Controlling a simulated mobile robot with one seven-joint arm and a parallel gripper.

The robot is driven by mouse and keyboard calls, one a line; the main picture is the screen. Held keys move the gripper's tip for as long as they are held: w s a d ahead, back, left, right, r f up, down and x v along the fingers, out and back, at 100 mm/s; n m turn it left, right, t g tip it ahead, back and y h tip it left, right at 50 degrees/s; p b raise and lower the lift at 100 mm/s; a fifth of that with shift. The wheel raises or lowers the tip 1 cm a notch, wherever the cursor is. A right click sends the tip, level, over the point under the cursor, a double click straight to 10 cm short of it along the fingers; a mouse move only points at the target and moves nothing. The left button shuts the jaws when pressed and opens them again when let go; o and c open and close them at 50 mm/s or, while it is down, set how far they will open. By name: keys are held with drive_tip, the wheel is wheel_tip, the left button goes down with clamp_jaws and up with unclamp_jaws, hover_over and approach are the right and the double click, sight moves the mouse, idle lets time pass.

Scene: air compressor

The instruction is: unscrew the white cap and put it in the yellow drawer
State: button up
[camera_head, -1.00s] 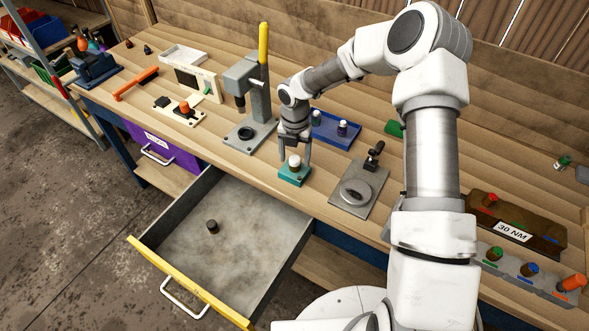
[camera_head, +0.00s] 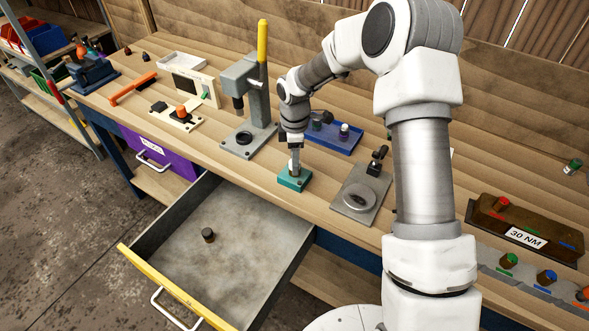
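The white cap (camera_head: 291,164) sits at the teal block (camera_head: 292,181) on the workbench, mostly hidden by my gripper. My gripper (camera_head: 294,168) points straight down at the cap. Its fingers are seen edge-on, one in front of the other, so I cannot tell if they press on the cap. The yellow drawer (camera_head: 170,287) is pulled open at the front of the bench, below and left of the block. A small dark cylinder (camera_head: 208,235) stands inside it; the rest of its floor looks bare.
A grey press with a yellow handle (camera_head: 263,42) stands left of my gripper. A blue tray (camera_head: 335,141) with small bottles lies just behind it. A grey plate with a clamp (camera_head: 357,197) lies to the right. A purple drawer (camera_head: 160,153) is at the left.

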clamp_jaws()
drive_tip(key=shift+f, duration=0.1)
idle(0.3)
drive_tip(key=shift+n, duration=0.4)
drive_tip(key=shift+r+p, duration=1.8)
drive_tip(key=shift+r, duration=0.8)
